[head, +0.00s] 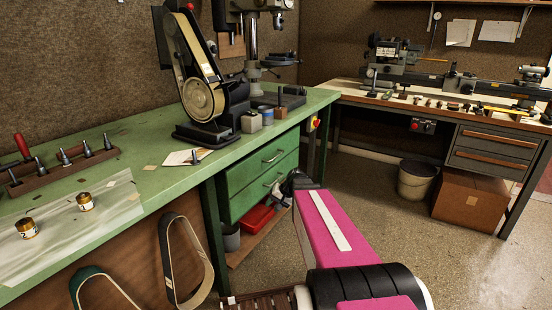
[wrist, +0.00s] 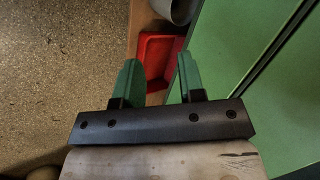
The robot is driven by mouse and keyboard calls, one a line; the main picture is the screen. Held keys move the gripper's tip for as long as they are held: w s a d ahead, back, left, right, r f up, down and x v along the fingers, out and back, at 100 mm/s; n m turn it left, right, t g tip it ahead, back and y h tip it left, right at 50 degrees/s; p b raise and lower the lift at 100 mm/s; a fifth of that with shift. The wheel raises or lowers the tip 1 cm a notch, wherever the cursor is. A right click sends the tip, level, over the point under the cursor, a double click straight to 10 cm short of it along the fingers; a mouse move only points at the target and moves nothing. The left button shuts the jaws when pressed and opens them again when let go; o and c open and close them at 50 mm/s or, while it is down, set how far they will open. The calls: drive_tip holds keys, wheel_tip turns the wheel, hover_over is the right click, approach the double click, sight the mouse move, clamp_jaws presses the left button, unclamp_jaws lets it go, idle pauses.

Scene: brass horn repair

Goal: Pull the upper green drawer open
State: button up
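The upper green drawer (head: 250,170) sits under the green bench top in the head view and looks shut, with a bar handle (head: 273,157) on its front. The lower green drawer (head: 248,197) is just below, also looking shut. My gripper (head: 285,187) is in front of the lower drawer's right part, small and partly hidden by my pink arm. In the wrist view my gripper (wrist: 162,78) has its two green fingers apart with nothing between them. Green fronts (wrist: 225,45) stand right of the fingers there; which drawer is which, I cannot tell. No handle shows there.
A red bin (head: 258,218) and a grey bucket (head: 231,238) are below the drawers; the red bin (wrist: 158,55) also shows beyond the fingers. A belt sander (head: 205,100) stands on the bench. Open floor (head: 375,215) lies to the right.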

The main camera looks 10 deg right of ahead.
drive_tip(key=w+d+r+m+t+y, duration=0.35)
drive_tip(key=w+d+r, duration=0.4)
drive_tip(key=w, duration=0.35)
drive_tip(key=m+t+y, duration=0.1)
drive_tip(key=m+t, duration=0.1)
drive_tip(key=t, duration=0.3)
approach(277, 156)
drive_tip(key=shift+g, duration=0.25)
drive_tip(key=x, duration=1)
drive_tip(key=shift+w+d+f, duration=0.1)
drive_tip(key=shift+w, duration=0.3)
clamp_jaws()
